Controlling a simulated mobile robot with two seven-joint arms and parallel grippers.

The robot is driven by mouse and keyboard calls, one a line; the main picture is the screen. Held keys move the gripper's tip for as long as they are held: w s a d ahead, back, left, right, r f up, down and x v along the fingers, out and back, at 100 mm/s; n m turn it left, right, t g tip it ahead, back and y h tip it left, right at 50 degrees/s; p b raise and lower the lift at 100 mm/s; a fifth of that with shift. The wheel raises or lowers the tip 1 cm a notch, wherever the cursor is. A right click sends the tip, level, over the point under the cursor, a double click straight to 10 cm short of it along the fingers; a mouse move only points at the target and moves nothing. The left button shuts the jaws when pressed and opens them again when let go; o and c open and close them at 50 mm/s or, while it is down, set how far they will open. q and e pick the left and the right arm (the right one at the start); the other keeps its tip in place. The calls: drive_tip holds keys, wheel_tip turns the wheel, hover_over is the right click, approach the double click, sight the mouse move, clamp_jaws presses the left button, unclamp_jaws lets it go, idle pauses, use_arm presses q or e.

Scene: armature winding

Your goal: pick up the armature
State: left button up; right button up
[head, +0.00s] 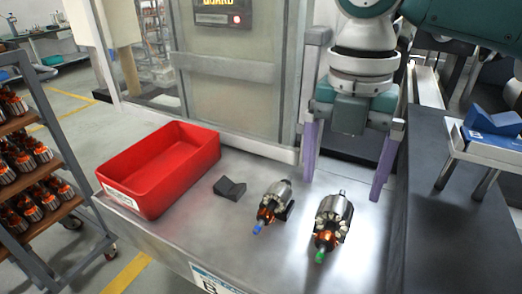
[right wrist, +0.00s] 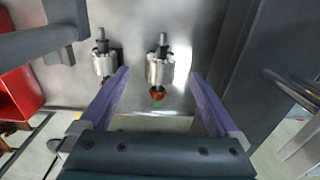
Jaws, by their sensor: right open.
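Two armatures lie on the metal table. One armature with a blue tip (head: 273,204) is left of the other armature, which has a green tip (head: 332,222). Both have silver cores and copper windings. My right gripper (head: 345,188) is open and empty, with purple fingers pointing down, behind and above the green-tipped armature. In the right wrist view, the green-tipped armature (right wrist: 159,70) shows between the spread fingers (right wrist: 160,85), and the blue-tipped armature (right wrist: 104,64) is outside them, to the left. My left gripper is not in view.
A red bin (head: 160,168) stands at the table's left, with a small black block (head: 229,188) beside it. A guarded machine door (head: 236,80) rises behind. A rack of armatures (head: 30,165) is at far left. A dark surface with a raised stand (head: 487,148) is at right.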

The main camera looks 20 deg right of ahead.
sight(339, 198)
wheel_tip(339, 198, down, 5)
drive_tip(key=shift+s+d+f+p, duration=0.15)
drive_tip(key=shift+f+p, duration=0.05)
drive_tip(key=shift+p, duration=0.1)
drive_tip(key=shift+c, duration=0.3)
clamp_jaws()
idle(0.4)
